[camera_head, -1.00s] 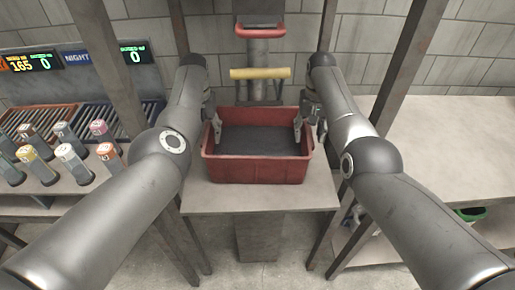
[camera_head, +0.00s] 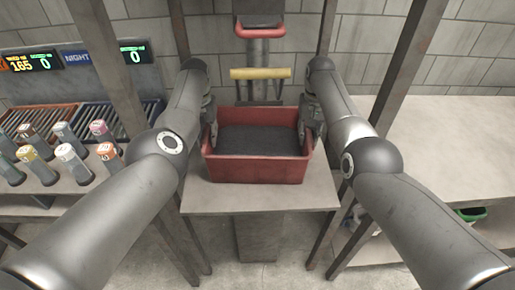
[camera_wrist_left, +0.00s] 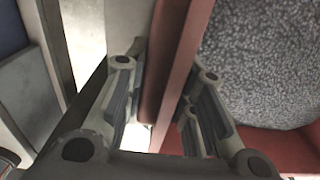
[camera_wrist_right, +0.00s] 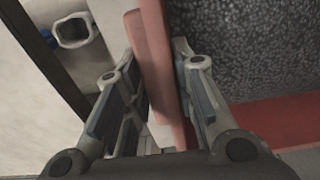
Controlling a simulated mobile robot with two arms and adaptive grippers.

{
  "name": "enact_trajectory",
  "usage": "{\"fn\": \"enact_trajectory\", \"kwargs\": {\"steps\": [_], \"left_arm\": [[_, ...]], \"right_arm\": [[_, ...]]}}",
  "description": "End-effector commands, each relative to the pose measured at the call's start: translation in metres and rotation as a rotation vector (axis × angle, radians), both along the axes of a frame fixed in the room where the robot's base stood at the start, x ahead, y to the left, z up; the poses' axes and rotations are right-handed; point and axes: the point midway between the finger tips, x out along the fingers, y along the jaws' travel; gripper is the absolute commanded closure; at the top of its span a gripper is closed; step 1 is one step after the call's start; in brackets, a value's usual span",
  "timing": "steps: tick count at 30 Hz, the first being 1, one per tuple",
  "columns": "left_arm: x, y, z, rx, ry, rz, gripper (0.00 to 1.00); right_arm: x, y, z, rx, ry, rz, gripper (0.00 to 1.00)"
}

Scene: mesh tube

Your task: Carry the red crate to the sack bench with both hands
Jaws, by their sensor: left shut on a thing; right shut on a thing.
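The red crate (camera_head: 256,171) sits on a small grey stand (camera_head: 262,198), with a dark speckled grey surface inside it. My left gripper (camera_head: 209,134) is at the crate's left wall, one finger outside and one inside, shut on that wall. The wall shows between its fingers in the left wrist view (camera_wrist_left: 172,70). My right gripper (camera_head: 306,134) is shut on the right wall in the same way, which shows in the right wrist view (camera_wrist_right: 158,70). The sack bench cannot be told for sure from these frames.
Behind the crate stands a post with a yellow bar (camera_head: 260,73) and a red-edged part above. Dark uprights flank the stand. At left a bench holds several labelled cylinders (camera_head: 68,154) and roller racks (camera_head: 122,117). A mostly bare bench (camera_head: 455,140) is at right, with a green bin (camera_head: 470,214) below.

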Motion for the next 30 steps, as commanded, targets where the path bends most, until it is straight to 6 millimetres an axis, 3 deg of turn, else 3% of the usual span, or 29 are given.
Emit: {"fn": "enact_trajectory", "kwargs": {"steps": [12, 30], "left_arm": [[0.0, 0.001, 0.001, 0.003, 0.0, 0.0, 1.0], [0.003, 0.002, 0.025, 0.005, -0.009, 0.001, 1.0]], "right_arm": [[0.0, 0.0, 0.001, -0.001, 0.0, 0.0, 1.0], [0.003, 0.0, 0.025, -0.002, -0.011, 0.0, 1.0]]}}
